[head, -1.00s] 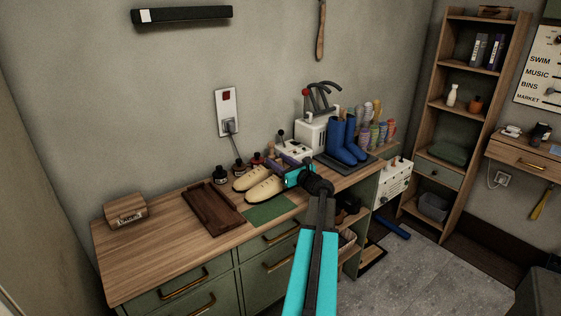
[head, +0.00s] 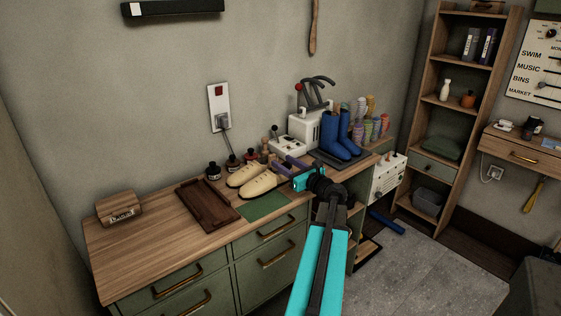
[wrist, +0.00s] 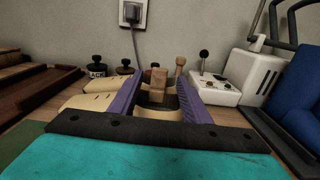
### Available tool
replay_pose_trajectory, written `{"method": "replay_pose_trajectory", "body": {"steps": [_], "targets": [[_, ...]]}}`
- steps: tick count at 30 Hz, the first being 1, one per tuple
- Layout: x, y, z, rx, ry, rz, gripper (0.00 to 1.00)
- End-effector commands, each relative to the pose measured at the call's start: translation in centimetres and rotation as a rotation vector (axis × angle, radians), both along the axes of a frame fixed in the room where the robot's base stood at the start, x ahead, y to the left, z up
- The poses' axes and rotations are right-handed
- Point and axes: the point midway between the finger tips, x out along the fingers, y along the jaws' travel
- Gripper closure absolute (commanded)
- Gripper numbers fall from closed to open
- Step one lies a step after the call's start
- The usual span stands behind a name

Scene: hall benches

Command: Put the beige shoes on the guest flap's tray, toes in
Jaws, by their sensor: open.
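Two beige shoes (head: 258,182) lie side by side on the wooden bench, just right of a dark brown wooden tray (head: 207,206). The tray is empty. My gripper (head: 284,164) is low over the bench, right of the shoes, with its purple fingers apart. In the wrist view the shoes (wrist: 92,101) show partly beyond the left finger, outside the jaws. A wooden-handled object (wrist: 159,78) stands in line with the gap between the fingers; I cannot tell how far beyond them it is. I cannot make out anything marked as a guest flap.
A green mat (head: 264,206) lies in front of the shoes. Dark bottles (head: 232,163) stand behind them. A white device with a lever (head: 291,144) and blue boots (head: 337,135) stand to the right. A small wooden box (head: 119,209) is at the left, with bare bench before it.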

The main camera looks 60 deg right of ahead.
Motion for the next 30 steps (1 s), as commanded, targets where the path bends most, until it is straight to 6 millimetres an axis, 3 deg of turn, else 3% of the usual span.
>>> {"method": "replay_pose_trajectory", "body": {"steps": [3, 10, 29, 30], "targets": [[-1.8, 0.7, -0.1, -0.001, 0.0, -0.002, 0.56], [-3.8, 1.3, 0.0, -0.001, 0.0, -0.001, 0.56], [-4.2, 1.4, 0.0, 0.0, 0.0, 0.0, 0.56], [-4.2, 1.4, 0.0, -0.001, 0.0, 0.0, 0.53]]}}
